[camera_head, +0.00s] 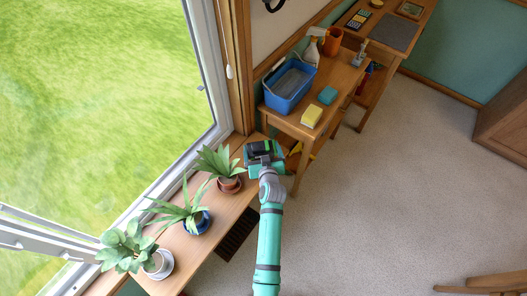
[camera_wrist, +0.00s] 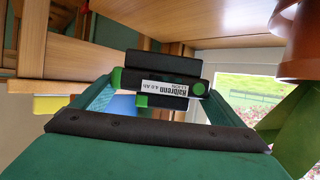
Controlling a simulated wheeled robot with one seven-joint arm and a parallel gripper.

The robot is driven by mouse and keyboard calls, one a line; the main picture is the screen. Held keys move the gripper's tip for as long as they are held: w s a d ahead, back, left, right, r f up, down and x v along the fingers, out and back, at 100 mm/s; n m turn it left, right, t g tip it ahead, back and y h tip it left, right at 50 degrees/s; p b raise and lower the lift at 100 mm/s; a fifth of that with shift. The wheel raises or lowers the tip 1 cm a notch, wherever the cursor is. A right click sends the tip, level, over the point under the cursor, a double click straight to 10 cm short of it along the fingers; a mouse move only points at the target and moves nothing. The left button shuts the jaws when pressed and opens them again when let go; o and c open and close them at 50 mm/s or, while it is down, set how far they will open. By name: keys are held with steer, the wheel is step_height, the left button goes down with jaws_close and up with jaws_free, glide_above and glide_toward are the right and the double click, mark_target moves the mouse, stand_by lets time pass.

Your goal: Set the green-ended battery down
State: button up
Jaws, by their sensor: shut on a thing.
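The green-ended battery (camera_wrist: 150,66) is a dark block with green parts and a white label, between the fingers of my gripper (camera_wrist: 160,92) in the wrist view. My gripper is shut on it. In the head view, my gripper (camera_head: 264,160) is at the far end of the wooden window sill (camera_head: 222,210), with the dark battery (camera_head: 262,146) at its tip. The fingers and wrist hide part of it. I cannot tell whether the battery touches the surface below.
Several potted plants line the sill; the nearest to my gripper is in a terracotta pot (camera_head: 230,185). The carpet (camera_head: 400,200) at right is clear.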

mark_target(264, 147)
steer(key=w+f, duration=0.1)
steer(key=w+d+f, duration=0.1)
steer(key=w+f, duration=0.1)
steer(key=shift+w+f, duration=0.1)
steer(key=shift+f, duration=1.75)
steer(key=shift+f, duration=0.15)
steer(key=o, duration=1.1)
